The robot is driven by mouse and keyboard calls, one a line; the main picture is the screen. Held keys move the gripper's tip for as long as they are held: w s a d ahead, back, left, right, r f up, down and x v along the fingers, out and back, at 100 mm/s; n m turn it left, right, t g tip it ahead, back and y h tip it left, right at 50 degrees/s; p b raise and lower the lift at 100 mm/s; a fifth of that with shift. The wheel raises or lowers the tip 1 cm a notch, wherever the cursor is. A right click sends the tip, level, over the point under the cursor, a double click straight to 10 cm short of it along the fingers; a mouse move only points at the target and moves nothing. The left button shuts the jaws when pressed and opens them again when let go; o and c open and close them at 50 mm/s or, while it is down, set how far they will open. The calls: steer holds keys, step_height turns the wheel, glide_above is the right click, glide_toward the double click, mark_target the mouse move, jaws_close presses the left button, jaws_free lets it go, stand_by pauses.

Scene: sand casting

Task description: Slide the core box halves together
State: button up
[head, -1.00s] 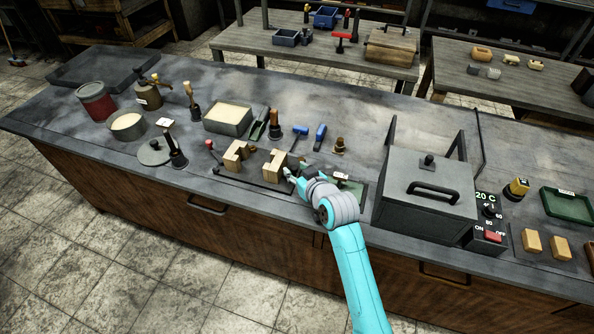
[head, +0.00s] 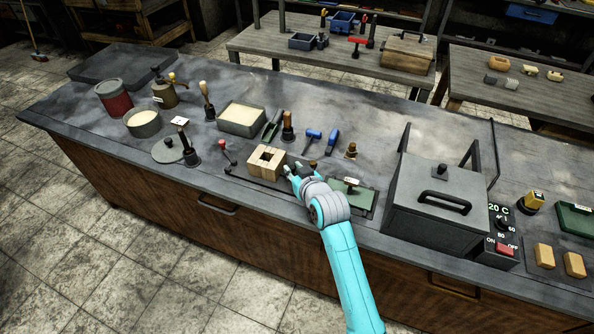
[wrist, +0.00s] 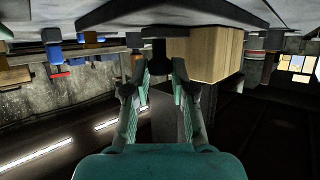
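The two pale wooden core box halves (head: 267,160) sit together on a dark flat plate near the bench's front edge, in the head view. They form one block around a square opening, and I see no clear gap between them. The block also shows in the wrist view (wrist: 218,55), upper right, where the picture is upside down. My gripper (head: 292,170) is just right of the block, close to its right side. In the wrist view my gripper (wrist: 160,72) has its fingers apart with no wood between them. Whether a finger touches the block I cannot tell.
A red-knobbed lever (head: 221,144) stands left of the block. A green tray (head: 352,196) and a grey lidded box (head: 437,195) lie right of my gripper. A dark post (wrist: 160,52) shows beyond my fingers.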

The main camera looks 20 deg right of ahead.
steer(key=o, duration=0.4)
steer(key=shift+w+a, duration=0.2)
steer(key=shift+s, duration=0.1)
steer(key=v, duration=1.2)
steer(key=shift+f, duration=0.1)
steer(key=s+f+h, duration=0.1)
steer(key=s+f, duration=0.3)
steer(key=s, duration=0.7)
steer(key=s+f, duration=0.4)
steer(key=s, duration=0.7)
steer(key=shift+m+t, duration=0.4)
steer(key=shift+t, duration=0.3)
steer(key=v, duration=2)
steer(key=shift+s+a+r, duration=0.15)
steer(key=shift+s+a, duration=0.05)
steer(key=shift+s, duration=0.15)
